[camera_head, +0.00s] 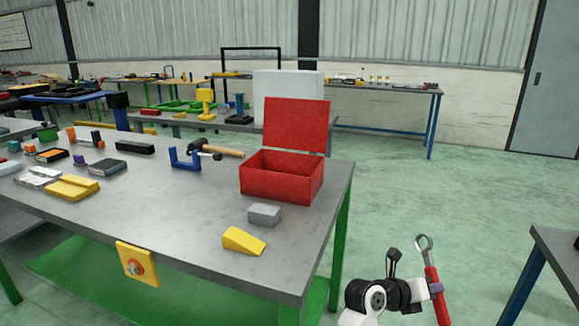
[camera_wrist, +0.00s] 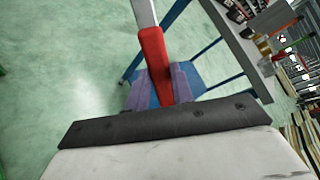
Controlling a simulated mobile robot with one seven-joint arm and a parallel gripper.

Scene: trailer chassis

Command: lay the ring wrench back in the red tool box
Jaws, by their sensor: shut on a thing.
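The ring wrench (camera_head: 431,277) has a red handle and a silver ring end. My gripper (camera_head: 436,288) is shut on its red handle, and the wrench stands roughly upright with the ring end up, at the lower right, off to the right of the workbench. In the wrist view the red handle of the wrench (camera_wrist: 153,58) sits between purple finger pads (camera_wrist: 160,88); the ring end is out of frame there. The red tool box (camera_head: 281,180) stands on the right part of the workbench with its lid raised at the back. Its floor is mostly hidden by the front wall.
The grey workbench (camera_head: 190,220) has green legs. A yellow wedge (camera_head: 243,241) and a grey block (camera_head: 264,214) lie in front of the box. A hammer (camera_head: 215,150) and a blue clamp (camera_head: 184,160) lie left of it. Another table (camera_head: 560,255) stands at the right edge.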

